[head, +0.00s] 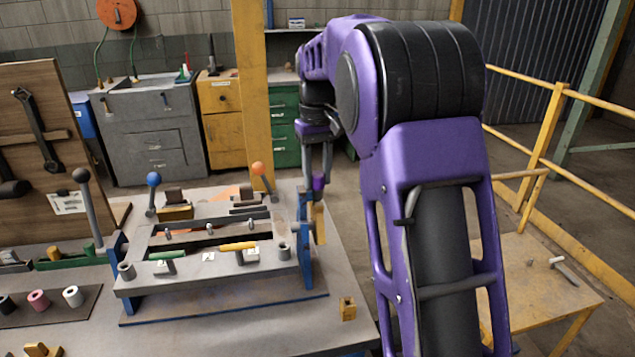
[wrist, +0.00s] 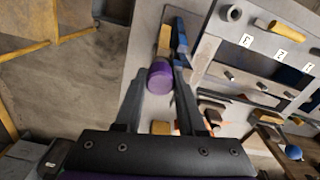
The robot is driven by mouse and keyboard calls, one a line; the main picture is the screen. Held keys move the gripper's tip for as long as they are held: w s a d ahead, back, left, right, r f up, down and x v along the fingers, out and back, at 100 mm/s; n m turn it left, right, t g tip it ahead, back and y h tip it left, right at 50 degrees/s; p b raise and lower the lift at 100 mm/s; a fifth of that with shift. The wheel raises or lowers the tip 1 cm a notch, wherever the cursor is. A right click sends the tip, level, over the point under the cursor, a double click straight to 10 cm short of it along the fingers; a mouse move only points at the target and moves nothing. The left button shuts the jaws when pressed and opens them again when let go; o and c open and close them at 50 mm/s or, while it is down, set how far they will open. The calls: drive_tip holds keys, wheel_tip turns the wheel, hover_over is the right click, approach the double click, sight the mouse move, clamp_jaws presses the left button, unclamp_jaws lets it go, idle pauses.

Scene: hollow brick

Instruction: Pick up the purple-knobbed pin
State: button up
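The purple-knobbed pin (head: 318,183) stands at the right end of the blue-legged fixture (head: 225,275), above a yellow block (head: 319,224). In the wrist view its round purple knob (wrist: 160,77) lies between the tips of my gripper (wrist: 161,72). In the head view my gripper (head: 317,172) points down over the knob. Its fingers are apart on either side, with a small gap seeming to show beside the knob. I cannot tell whether either finger touches it. The pin's shaft is hidden below the knob.
The fixture carries a blue-ball lever (head: 153,181), an orange-ball lever (head: 259,170), and green and yellow handles. A small yellow block (head: 347,308) lies near the table's right edge. A wooden tool board (head: 40,130) stands at left.

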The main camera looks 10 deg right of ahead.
clamp_jaws()
